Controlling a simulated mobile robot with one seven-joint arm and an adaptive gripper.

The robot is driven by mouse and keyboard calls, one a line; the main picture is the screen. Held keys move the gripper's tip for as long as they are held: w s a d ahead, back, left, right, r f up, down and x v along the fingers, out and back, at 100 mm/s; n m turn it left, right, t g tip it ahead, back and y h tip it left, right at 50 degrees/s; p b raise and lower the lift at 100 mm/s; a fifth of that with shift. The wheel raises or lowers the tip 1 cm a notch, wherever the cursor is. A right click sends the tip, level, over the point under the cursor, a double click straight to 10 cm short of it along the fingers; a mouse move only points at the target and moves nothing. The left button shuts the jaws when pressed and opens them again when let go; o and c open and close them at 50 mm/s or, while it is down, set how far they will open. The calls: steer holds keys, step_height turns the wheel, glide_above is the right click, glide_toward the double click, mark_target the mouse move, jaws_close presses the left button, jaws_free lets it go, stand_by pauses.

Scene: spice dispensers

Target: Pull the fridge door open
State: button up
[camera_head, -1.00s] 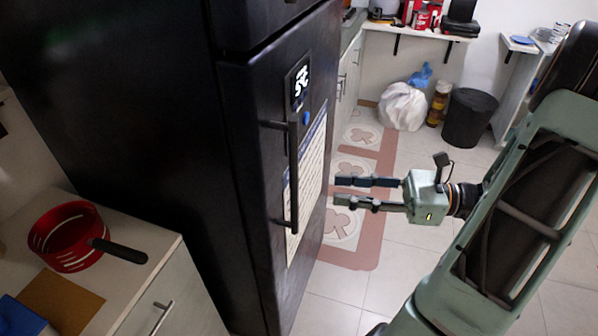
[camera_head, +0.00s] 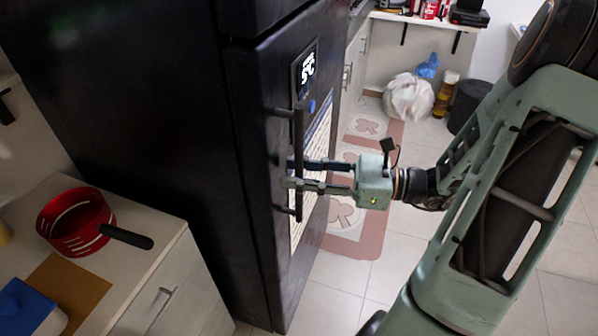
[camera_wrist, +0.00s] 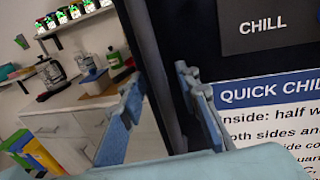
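The black fridge door (camera_head: 262,130) looks shut, with a lit display reading 5°C (camera_head: 307,68) near its top. Its dark vertical bar handle (camera_head: 298,130) stands out from the door front. My gripper (camera_head: 289,173) is at the lower half of the handle, its fingers pointing at the door. In the wrist view the handle (camera_wrist: 150,50) runs as a dark bar between the two separated fingers of my gripper (camera_wrist: 160,80). Gaps show beside the bar, so the fingers look open around it. Exact contact at the tips is hard to tell.
A counter (camera_head: 150,240) with a red slotted pan (camera_head: 75,225) stands left of the fridge. A white bag (camera_head: 408,98) and a dark bin (camera_head: 475,105) sit by the back wall.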

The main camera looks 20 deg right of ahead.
steer(key=shift+c, duration=0.2)
jaws_close()
steer(key=shift+d, duration=0.15)
